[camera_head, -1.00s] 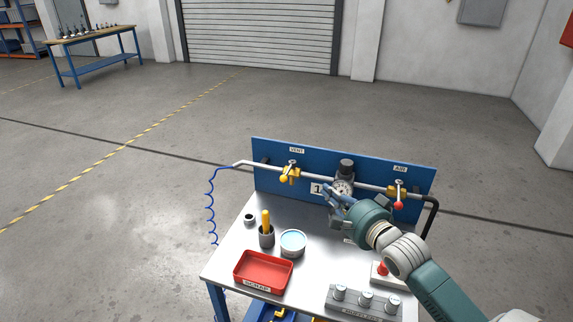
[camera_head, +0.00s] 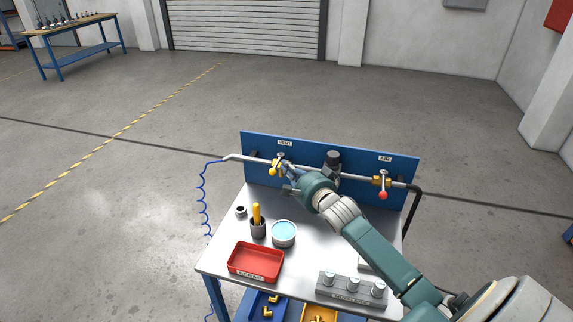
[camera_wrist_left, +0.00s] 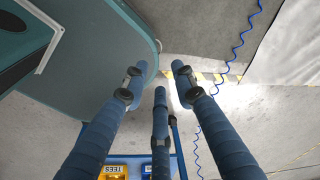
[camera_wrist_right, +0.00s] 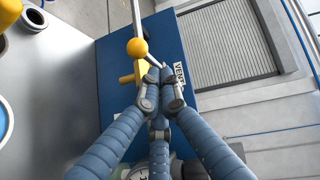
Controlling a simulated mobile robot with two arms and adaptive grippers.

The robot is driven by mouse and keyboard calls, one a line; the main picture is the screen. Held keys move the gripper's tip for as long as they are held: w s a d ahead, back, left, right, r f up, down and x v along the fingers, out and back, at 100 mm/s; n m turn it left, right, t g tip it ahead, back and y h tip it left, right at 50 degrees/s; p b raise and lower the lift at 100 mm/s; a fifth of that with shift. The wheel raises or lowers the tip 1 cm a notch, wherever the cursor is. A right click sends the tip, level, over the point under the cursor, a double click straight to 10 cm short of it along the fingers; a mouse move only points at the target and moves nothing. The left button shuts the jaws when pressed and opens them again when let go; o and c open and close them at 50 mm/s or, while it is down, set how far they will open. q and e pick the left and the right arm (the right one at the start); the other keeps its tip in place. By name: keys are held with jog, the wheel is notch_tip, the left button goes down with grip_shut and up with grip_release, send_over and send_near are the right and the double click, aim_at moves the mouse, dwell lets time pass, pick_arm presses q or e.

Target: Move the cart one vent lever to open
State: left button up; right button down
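The vent valve (camera_head: 275,167) sits on the pipe at the left of the blue panel, under the VENT label (camera_head: 285,142). Its lever ends in a yellow ball (camera_wrist_right: 137,48), seen in the right wrist view, with a silver stem running toward my fingertips. My right gripper (camera_head: 285,172) is at this valve; in the right wrist view its fingers (camera_wrist_right: 160,76) are drawn together just beside the lever stem. No grip on the lever can be made out. My left gripper (camera_wrist_left: 165,82) has its fingers spread and empty, over the floor beside the cart.
The air valve's red-knobbed lever (camera_head: 383,194) is at the panel's right. A gauge unit (camera_head: 333,160) stands between the valves, partly behind my arm. A red tray (camera_head: 256,262), blue-topped tin (camera_head: 284,233), yellow-handled tool cup (camera_head: 257,225) and grey block (camera_head: 350,290) occupy the cart top.

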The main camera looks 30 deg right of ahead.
jog(key=shift+w+a+f, duration=0.1)
jog(key=shift+w+a, duration=0.1)
pick_arm(q)
jog(key=s, duration=0.3)
jog(key=shift+a, duration=0.1)
jog(key=shift+f, duration=0.15)
jog(key=shift+w+f+b, duration=0.15)
jog(key=shift+f+b, duration=0.15)
jog(key=shift+b, duration=0.2)
pick_arm(e)
jog(key=shift+a+m+h, duration=0.25)
jog(key=shift+m+h, duration=0.15)
jog(key=shift+h, duration=0.2)
pick_arm(q)
jog(key=shift+f, duration=0.2)
pick_arm(e)
jog(key=shift+w+a+f+h, duration=0.1)
jog(key=shift+w+h, duration=0.1)
jog(key=shift+h, duration=0.1)
